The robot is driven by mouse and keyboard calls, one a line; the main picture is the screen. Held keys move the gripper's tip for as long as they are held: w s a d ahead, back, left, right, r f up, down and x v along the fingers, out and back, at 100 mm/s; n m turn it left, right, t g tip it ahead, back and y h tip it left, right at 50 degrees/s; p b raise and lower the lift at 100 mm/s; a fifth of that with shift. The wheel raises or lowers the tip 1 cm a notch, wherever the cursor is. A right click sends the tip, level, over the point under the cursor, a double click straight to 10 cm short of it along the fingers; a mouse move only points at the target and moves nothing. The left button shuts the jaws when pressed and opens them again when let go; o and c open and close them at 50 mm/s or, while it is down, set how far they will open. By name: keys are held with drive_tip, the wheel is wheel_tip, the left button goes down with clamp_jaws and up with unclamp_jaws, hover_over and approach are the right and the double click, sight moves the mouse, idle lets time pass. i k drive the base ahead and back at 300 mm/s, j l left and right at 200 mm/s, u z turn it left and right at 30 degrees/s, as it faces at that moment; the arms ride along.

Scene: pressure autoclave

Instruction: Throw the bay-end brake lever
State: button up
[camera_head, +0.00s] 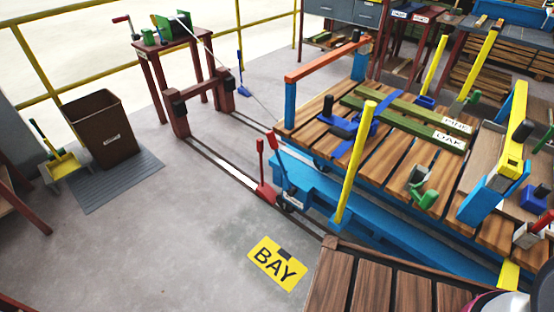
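Two levers stand close together at the near left corner of a blue cart (310,182), just above the yellow BAY sign (276,263) on the floor. One is a red lever (261,165) rising almost upright from a red base beside the rail. The other is a lever with a red grip and blue shaft (280,168), tilted, its foot near the cart's corner and wheel. No label marks either as the brake lever. My gripper is not in view.
Rails (228,172) run from a red buffer frame (190,105) to the cart. A yellow post (354,160) stands right of the levers. Wooden planks labelled PINE and OAK (410,120) lie on the deck. A slatted bench (372,285) is at the bottom. Floor left of the levers is clear.

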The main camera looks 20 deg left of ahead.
sight(292, 189)
drive_tip(key=u, duration=1.6)
drive_tip(key=i+l, duration=0.2)
drive_tip(key=i, duration=0.25)
drive_tip(key=i+l, duration=0.15)
drive_tip(key=i, duration=0.25)
